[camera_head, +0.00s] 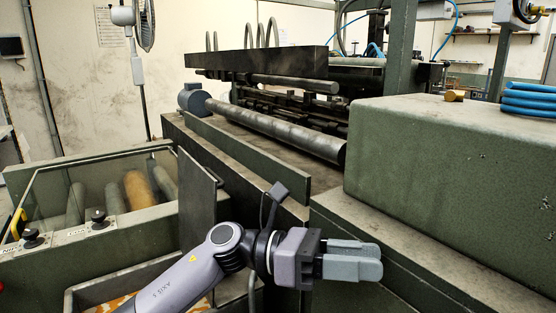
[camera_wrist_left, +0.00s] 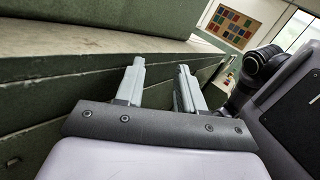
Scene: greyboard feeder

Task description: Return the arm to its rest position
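My left arm comes in from the bottom of the head view, and its gripper (camera_head: 372,257) points to the right, in front of the green machine. In the left wrist view the two grey fingers of this gripper (camera_wrist_left: 160,75) stand apart with nothing between them. The gripper is open and empty. From these views I cannot tell whether the fingers touch the machine's side. My right gripper does not show in the head view or in the left wrist view.
The big green machine housing (camera_head: 450,165) and its ledge (camera_head: 420,262) are right beside the left gripper. A long steel roller (camera_head: 280,130) lies behind it. An upright dark plate (camera_head: 197,205) and a grey bin (camera_head: 135,277) are left of the gripper, near the arm.

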